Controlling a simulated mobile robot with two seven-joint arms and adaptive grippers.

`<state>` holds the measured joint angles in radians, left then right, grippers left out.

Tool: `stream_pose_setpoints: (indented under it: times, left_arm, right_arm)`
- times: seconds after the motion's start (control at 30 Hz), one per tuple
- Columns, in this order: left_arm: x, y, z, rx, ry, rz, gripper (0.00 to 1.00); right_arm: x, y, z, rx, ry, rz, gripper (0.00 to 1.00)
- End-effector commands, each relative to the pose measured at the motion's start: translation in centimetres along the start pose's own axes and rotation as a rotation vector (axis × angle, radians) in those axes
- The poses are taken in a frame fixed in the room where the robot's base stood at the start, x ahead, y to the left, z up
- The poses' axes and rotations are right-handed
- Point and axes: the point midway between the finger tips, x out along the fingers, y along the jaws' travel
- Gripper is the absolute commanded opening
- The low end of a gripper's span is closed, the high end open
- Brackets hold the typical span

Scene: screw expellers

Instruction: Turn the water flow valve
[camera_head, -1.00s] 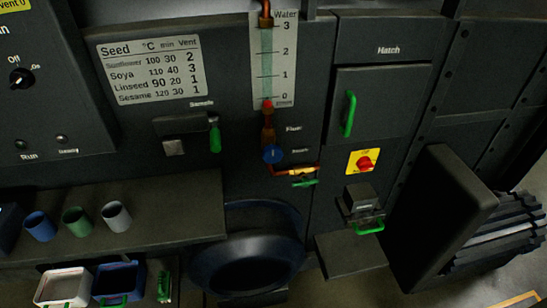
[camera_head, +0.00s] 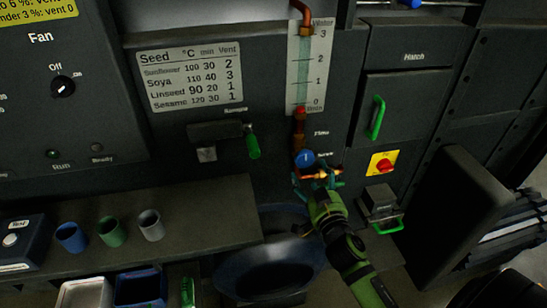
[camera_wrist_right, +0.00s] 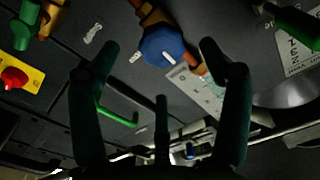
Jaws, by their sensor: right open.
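The water flow valve has a round blue knob (camera_head: 304,158) on a copper pipe, below the water gauge (camera_head: 306,70). In the right wrist view the blue knob (camera_wrist_right: 165,46), with a white mark on it, sits between and beyond the fingertips. My right gripper (camera_head: 318,176) is open and empty just below the knob in the head view. In the right wrist view its dark green fingers (camera_wrist_right: 160,48) are spread on either side of the knob, and I cannot tell whether they touch it. My left gripper is not in view.
A green sample handle (camera_head: 253,146) is left of the valve. The hatch with a green handle (camera_head: 376,117) and a red-yellow switch (camera_head: 382,163) are to the right. Several cups, including a green one (camera_head: 111,231), stand on the shelf. A dark round tub (camera_head: 240,277) is below.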

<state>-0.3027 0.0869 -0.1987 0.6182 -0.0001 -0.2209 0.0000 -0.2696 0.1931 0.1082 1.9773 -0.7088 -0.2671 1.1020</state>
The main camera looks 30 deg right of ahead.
Motion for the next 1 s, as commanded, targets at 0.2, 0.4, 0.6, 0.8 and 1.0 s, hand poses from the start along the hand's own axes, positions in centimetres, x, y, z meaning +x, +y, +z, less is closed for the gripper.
stream_pose_setpoints:
  times: [0.2,0.4,0.6,0.8,1.0]
  left_arm:
    - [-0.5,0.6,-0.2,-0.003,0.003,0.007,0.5]
    - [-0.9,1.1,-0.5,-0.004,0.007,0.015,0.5]
    - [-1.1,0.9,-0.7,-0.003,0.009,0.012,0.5]
    - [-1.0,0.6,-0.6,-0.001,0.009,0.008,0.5]
    - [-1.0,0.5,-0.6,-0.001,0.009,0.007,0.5]
  right_arm:
    - [2.2,-0.1,-1.0,0.004,0.017,-0.001,0.78]
    - [5.3,-0.1,-0.9,0.004,0.015,-0.001,0.78]
    - [6.9,-0.1,-0.8,0.004,0.013,-0.001,0.78]
    - [7.0,-0.1,-0.7,0.005,0.012,-0.001,0.78]
    - [7.0,-0.1,-0.7,0.005,0.012,-0.001,0.3]
